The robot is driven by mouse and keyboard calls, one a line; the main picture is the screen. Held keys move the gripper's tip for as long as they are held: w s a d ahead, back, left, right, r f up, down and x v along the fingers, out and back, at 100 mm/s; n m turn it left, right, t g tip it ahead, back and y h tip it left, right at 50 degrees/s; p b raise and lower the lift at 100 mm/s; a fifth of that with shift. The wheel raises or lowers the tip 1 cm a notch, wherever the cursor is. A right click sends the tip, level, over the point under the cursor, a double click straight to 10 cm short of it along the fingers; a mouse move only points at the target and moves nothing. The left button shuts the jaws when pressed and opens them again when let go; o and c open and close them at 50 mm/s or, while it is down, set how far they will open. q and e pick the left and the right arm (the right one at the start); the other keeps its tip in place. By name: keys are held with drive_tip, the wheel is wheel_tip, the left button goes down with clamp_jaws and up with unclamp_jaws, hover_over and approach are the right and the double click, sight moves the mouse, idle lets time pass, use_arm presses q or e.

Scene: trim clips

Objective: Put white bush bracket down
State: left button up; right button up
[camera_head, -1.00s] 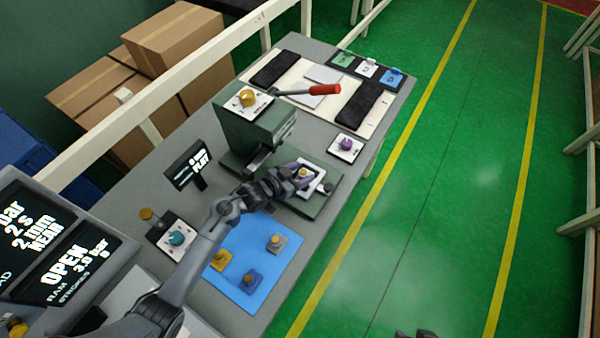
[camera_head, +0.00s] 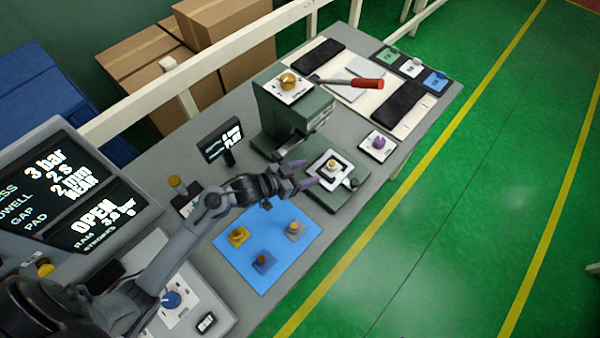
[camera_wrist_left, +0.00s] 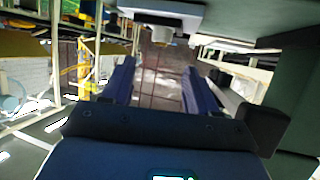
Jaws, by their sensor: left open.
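The white bush bracket (camera_head: 334,169), a white plate with a small yellow-orange bush on it, rests on the green base (camera_head: 327,198) of the press. My left gripper (camera_head: 303,174) is open, with its purple fingers just left of the bracket and seemingly clear of it. In the left wrist view my open fingers (camera_wrist_left: 160,88) have nothing between them. A white plate with a short round stub, apparently the bracket (camera_wrist_left: 165,11), shows beyond them at the top edge. My right gripper is not in view.
The green press (camera_head: 285,112) with its red-handled lever (camera_head: 366,83) stands behind the bracket. A blue mat (camera_head: 266,275) with several small brackets lies in front. A white plate with a purple knob (camera_head: 378,144) sits to the right. The status screen (camera_head: 222,141) stands left.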

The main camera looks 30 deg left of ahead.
use_arm(q)
drive_tip(key=s+f+n+g+y, duration=0.1)
drive_tip(key=s+g+y, duration=0.2)
drive_tip(key=s, duration=0.7)
drive_tip(key=shift+s+f+n+y, duration=0.2)
drive_tip(key=shift+s+n+y, duration=0.1)
drive_tip(key=shift+y, duration=0.4)
drive_tip(key=s+g, duration=0.2)
drive_tip(key=s, duration=0.3)
drive_tip(key=s+r+n+g+y, duration=0.1)
drive_tip(key=s, duration=0.4)
drive_tip(key=s+r+g, duration=0.1)
drive_tip(key=s+g, duration=0.1)
drive_tip(key=s, duration=0.2)
drive_tip(key=shift+s+d+n+g, duration=0.3)
drive_tip(key=shift+s, duration=0.1)
drive_tip(key=shift+c, duration=1.1)
drive_tip(key=shift+f, duration=0.1)
